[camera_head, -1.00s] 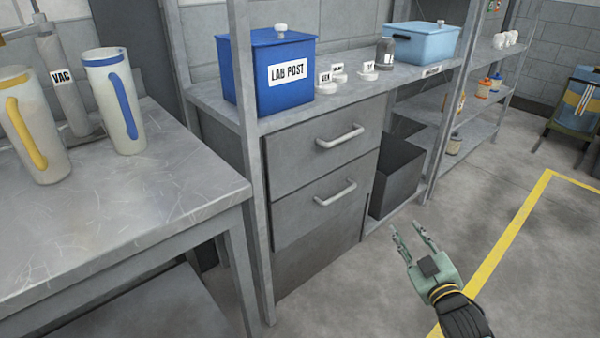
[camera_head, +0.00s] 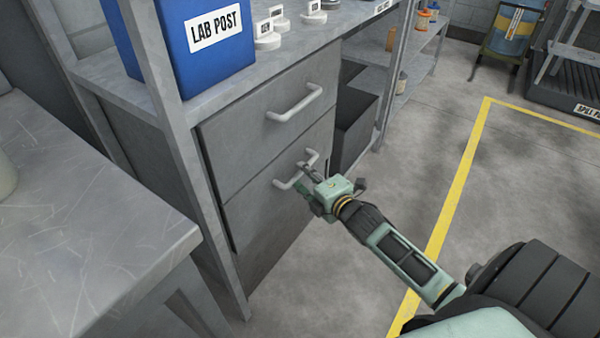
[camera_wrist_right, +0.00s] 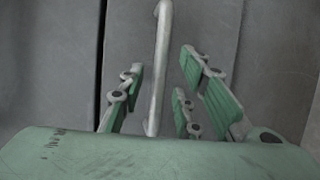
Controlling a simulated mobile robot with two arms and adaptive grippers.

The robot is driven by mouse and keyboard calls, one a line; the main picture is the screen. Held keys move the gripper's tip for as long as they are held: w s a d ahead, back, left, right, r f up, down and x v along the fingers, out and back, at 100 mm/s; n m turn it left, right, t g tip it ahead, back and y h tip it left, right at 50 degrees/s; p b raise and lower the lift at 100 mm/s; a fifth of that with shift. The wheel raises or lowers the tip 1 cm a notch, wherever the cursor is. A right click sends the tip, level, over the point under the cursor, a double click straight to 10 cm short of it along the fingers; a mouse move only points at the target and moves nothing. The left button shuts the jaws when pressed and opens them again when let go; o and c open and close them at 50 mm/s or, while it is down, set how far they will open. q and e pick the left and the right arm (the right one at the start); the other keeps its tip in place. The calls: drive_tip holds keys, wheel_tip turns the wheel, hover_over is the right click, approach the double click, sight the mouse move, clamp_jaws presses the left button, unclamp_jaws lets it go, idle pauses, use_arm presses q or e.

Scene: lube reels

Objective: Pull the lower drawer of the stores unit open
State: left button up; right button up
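The grey stores unit has two drawers with bar handles. The lower drawer (camera_head: 255,215) looks flush with the unit; its pale handle (camera_head: 285,184) is partly hidden by my right gripper (camera_head: 308,178). In the right wrist view the handle (camera_wrist_right: 158,65) runs up the picture between the fingers of my right gripper (camera_wrist_right: 162,78). The fingers stand open on either side of the bar, with a visible gap to it on both sides. The upper drawer (camera_head: 250,130) is shut. My left gripper is not in view.
The blue LAB POST box (camera_head: 205,60) and small white labelled pieces stand on the unit's top. A metal table (camera_head: 90,220) is close on the left. A dark bin (camera_head: 355,125) sits right of the drawers. The floor in front, with a yellow line (camera_head: 455,190), is clear.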

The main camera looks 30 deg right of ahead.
drive_tip(key=shift+w+f, duration=0.2)
drive_tip(key=shift+w, duration=0.9)
drive_tip(key=shift+c, duration=0.2)
clamp_jaws()
